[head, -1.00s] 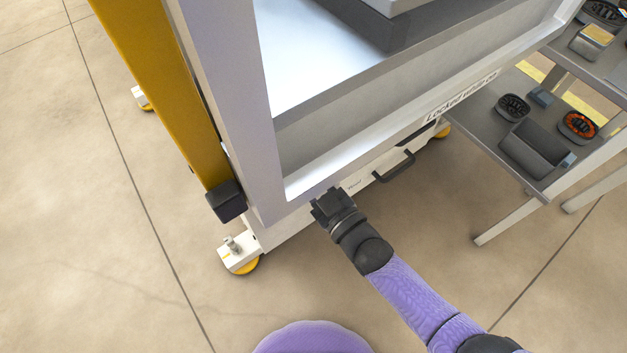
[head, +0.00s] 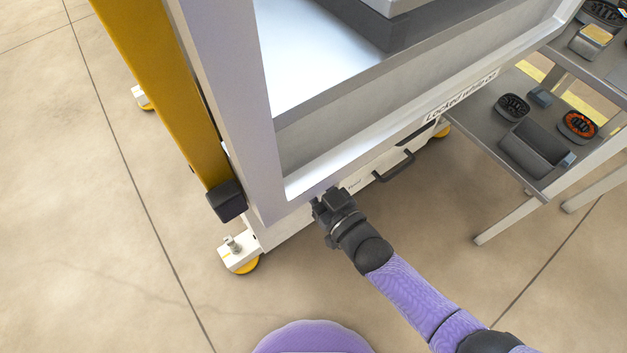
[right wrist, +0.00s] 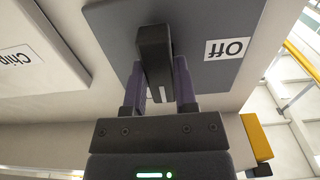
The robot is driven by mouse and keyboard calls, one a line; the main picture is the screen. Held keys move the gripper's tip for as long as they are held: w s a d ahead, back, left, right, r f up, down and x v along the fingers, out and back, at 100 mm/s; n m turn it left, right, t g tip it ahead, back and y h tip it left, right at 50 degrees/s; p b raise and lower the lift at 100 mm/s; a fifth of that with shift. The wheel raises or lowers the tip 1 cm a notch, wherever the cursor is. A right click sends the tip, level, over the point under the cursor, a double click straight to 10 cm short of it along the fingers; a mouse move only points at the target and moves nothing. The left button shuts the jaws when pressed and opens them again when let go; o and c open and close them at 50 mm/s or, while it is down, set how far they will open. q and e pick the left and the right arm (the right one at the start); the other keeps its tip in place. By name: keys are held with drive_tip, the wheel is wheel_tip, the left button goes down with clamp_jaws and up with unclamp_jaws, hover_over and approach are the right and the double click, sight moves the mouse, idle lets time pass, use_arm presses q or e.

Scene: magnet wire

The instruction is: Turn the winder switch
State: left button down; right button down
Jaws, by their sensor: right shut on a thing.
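The winder switch is a dark bar-shaped handle (right wrist: 153,45) on a grey plate (right wrist: 215,80), seen in the right wrist view. The plate carries a white label reading "Off" (right wrist: 228,49), upside down in this view. My right gripper (right wrist: 159,82) is shut on the handle, with one purple finger on each side of it. In the head view my right gripper (head: 320,205) is at the lower front of the white machine frame (head: 300,185), and the switch is hidden there. My left gripper is not in view.
A black bar handle (head: 395,167) is on the machine front, right of my gripper. A label beginning "Locked while" (head: 460,96) is above it. A grey shelf table (head: 485,125) with dark trays stands at right. A panel labelled "Chip" (right wrist: 35,60) is beside the plate.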

drive_tip(key=shift+f, duration=0.1)
drive_tip(key=shift+c, duration=2)
unclamp_jaws()
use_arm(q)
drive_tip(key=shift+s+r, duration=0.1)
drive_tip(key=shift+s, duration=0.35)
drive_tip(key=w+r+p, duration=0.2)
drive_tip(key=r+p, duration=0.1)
use_arm(e)
drive_tip(key=v, duration=1)
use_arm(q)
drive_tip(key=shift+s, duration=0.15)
